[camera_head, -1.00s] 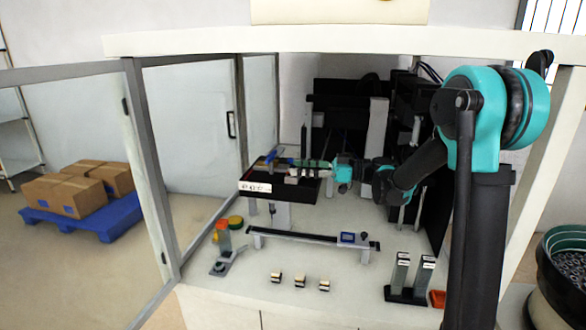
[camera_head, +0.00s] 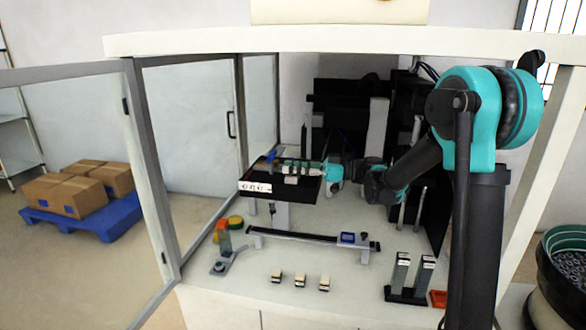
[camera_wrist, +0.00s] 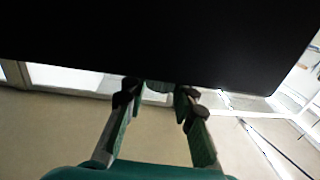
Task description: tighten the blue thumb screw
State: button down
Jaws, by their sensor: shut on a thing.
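The blue thumb screw (camera_head: 269,156) shows as a small blue spot at the far left end of the dark raised tray (camera_head: 285,190), in the head view. My gripper (camera_head: 282,162) lies level over the tray and points left, with its tips at the blue part. In the wrist view my gripper (camera_wrist: 158,92) has its two fingers closed in on a small rounded, dim part at the edge of a large black surface (camera_wrist: 160,40). That part's colour is hard to tell, and the fingers hide most of the screw.
Below the tray a black rail (camera_head: 310,237) with a blue display crosses the white worktop. Several small blocks (camera_head: 300,280) lie in front. A black stand with two grey uprights (camera_head: 408,293) is at right. Red and yellow buttons (camera_head: 228,223) are at left, near the glass door (camera_head: 195,140).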

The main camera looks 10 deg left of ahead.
jog(key=shift+m+t, duration=0.3)
jog(key=shift+t, duration=0.2)
jog(key=m+t, duration=0.2)
jog(key=t, duration=0.1)
jog(key=m+t, duration=0.1)
jog(key=t, duration=0.1)
jog(key=shift+s+m+t+h, duration=0.15)
jog(key=shift+m+t+h, duration=0.25)
jog(key=m+t+h, duration=0.1)
jog(key=m+t, duration=0.1)
jog(key=t, duration=0.1)
jog(key=m+t+h, duration=0.2)
jog(key=t, duration=0.1)
jog(key=shift+a, duration=0.1)
jog(key=m+t+h, duration=0.3)
jog(key=h, duration=0.1)
jog(key=shift+m+t, duration=0.4)
jog(key=shift+m+t+h, duration=0.6)
jog(key=shift+m+h, duration=0.35)
jog(key=shift+h, duration=0.45)
jog(key=shift+m+t+h, duration=0.6)
jog(key=shift+m+h, duration=0.35)
jog(key=shift+h, duration=0.75)
jog(key=c, duration=1.2)
grip_release()
